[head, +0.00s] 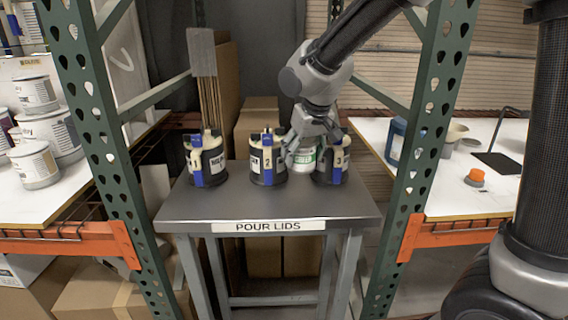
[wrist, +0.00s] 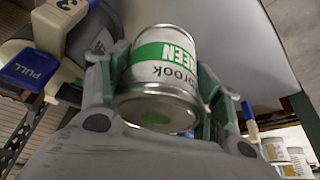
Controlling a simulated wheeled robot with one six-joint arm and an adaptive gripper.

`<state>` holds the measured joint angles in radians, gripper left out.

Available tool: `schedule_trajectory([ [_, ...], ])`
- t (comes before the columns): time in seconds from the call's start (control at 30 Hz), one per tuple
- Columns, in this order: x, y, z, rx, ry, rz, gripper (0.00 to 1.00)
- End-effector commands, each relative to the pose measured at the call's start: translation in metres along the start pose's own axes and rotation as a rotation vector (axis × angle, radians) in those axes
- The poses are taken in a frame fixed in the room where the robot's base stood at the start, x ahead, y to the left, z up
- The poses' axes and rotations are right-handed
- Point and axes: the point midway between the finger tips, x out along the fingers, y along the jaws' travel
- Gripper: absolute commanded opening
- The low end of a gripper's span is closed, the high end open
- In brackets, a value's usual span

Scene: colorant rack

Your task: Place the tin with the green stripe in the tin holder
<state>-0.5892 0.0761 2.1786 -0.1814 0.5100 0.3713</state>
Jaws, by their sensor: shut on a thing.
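The tin with the green stripe (head: 303,160) is white and shows low between two pour lids in the head view. In the wrist view the tin (wrist: 165,72) fills the middle, its lettering upside down, with a finger on each side. My gripper (head: 312,135) is shut on it; the fingers also show in the wrist view (wrist: 163,98). I cannot tell whether the tin touches the grey table (head: 215,203). I cannot make out which thing is the tin holder.
Black pour lids with blue tabs stand at the left (head: 206,158), middle (head: 267,157) and right (head: 331,160) of the table, close to my gripper. Green rack posts (head: 90,110) flank the table. White shelves carry tins (head: 37,165) at left and an orange-capped item (head: 475,178) at right. The table's front is clear.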

Motion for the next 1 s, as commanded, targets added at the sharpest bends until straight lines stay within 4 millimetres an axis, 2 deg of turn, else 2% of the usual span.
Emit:
schedule_trajectory([
  [0.2, 0.034, 0.000, 0.015, 0.000, -0.003, 0.000, 0.17],
  [0.37, 0.044, 0.000, 0.018, 0.000, -0.001, 0.000, 0.17],
  [0.6, 0.071, 0.000, 0.030, 0.000, -0.003, 0.002, 0.17],
  [1.0, 0.077, 0.000, 0.032, 0.001, 0.000, 0.000, 0.17],
])
